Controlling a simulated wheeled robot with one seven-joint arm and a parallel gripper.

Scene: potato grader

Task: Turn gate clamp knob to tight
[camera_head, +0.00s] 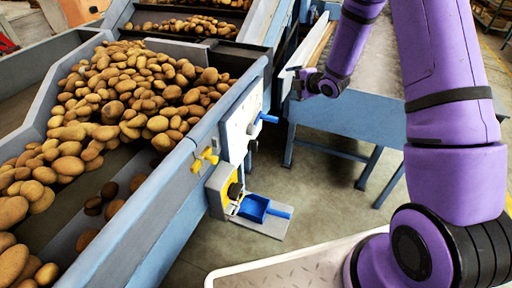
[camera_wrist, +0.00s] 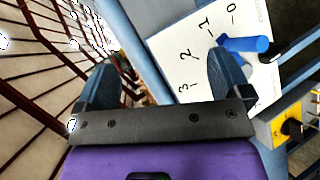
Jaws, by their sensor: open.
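A black knob on a yellow plate (camera_head: 234,190) sits on a grey box on the grader's side; it also shows at the right edge of the wrist view (camera_wrist: 291,127). A yellow handle (camera_head: 205,158) sits on the side rail above it. A blue lever (camera_head: 264,118) sticks out from a white plate (camera_head: 238,122), which carries a 0 to 3 scale in the wrist view (camera_wrist: 192,62). I cannot tell for sure which one is the gate clamp knob. My gripper (camera_head: 298,78) is open and empty, right of and above the plate, apart from all of them.
Many potatoes (camera_head: 130,95) lie in the grader trough left of the side rail. A blue scoop-like tray (camera_head: 255,208) sticks out below the black knob. A blue-framed table (camera_head: 370,105) stands behind my gripper. Bare floor (camera_head: 325,190) shows between.

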